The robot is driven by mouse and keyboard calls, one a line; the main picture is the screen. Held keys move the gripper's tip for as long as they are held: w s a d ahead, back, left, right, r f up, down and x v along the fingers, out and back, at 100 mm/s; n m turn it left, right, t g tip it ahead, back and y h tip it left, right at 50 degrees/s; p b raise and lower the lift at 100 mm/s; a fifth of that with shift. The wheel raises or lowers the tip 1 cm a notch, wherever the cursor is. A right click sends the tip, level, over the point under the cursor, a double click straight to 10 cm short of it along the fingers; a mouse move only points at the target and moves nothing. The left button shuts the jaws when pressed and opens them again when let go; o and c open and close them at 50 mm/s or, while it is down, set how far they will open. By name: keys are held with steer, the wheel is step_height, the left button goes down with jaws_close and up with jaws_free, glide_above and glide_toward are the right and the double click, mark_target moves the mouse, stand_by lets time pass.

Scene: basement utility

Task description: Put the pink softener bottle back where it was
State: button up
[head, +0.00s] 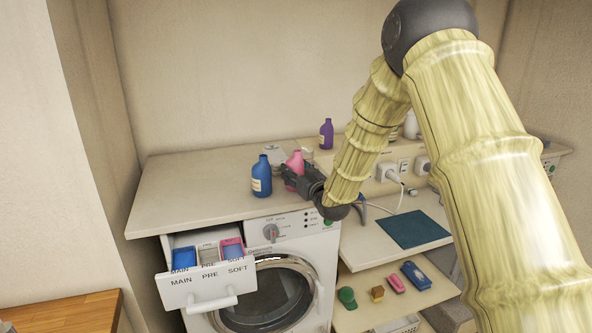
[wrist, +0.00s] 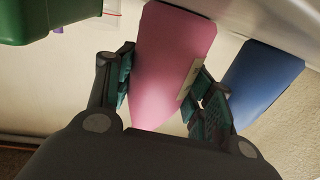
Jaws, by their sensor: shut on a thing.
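The pink softener bottle (head: 295,161) is at the counter above the washing machine, just right of a blue bottle (head: 261,178). My gripper (head: 288,176) is shut on the pink bottle and partly hides its lower part in the head view. In the wrist view the pink bottle (wrist: 170,62) sits between the two fingers (wrist: 160,95), with a pale label at its right edge. The blue bottle (wrist: 258,82) stands close by on the right there, apart from the fingers. I cannot tell whether the pink bottle touches the counter.
A purple bottle (head: 326,134) and pale containers (head: 275,155) stand behind. The washing machine's detergent drawer (head: 206,285) is pulled out, with blue in MAIN and pink in SOFT. The counter (head: 190,185) is clear to the left. A green thing (wrist: 50,18) shows in the wrist view.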

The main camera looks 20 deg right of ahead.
steer(key=shift+s+r, duration=0.1)
steer(key=o, duration=1.1)
steer(key=shift+f, duration=0.2)
steer(key=shift+r, duration=0.15)
